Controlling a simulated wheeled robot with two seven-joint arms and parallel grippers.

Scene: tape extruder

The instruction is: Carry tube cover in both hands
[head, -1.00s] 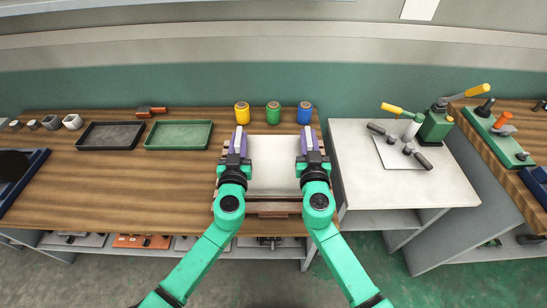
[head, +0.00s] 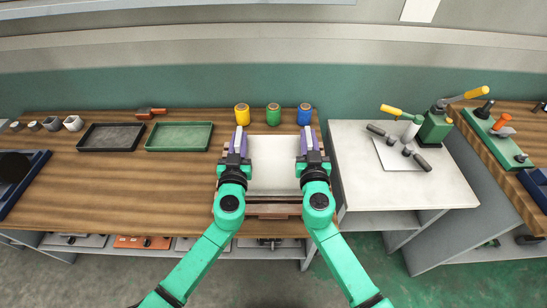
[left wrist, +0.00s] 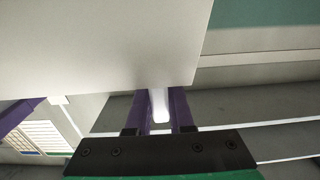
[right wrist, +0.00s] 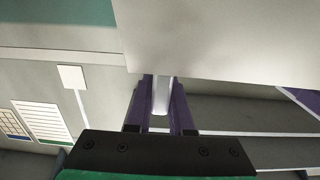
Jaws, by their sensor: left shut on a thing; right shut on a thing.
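The tube cover is a pale, flat-looking panel (head: 275,165) between my two grippers, in front of the three coloured spools. My left gripper (head: 239,141), with purple fingers, is shut on its left side. My right gripper (head: 307,141) is shut on its right side. In the left wrist view the cover (left wrist: 100,45) fills the upper left, with a pale strip between the fingers. In the right wrist view the cover (right wrist: 220,35) fills the upper right, also with a pale strip between the fingers. The cover's height above the bench is hard to tell.
Yellow (head: 242,114), green (head: 273,114) and blue (head: 304,114) spools stand behind the cover. A green tray (head: 179,149) and a black tray (head: 109,150) lie to the left. A light table (head: 440,190) with a green lever tool (head: 436,127) stands right.

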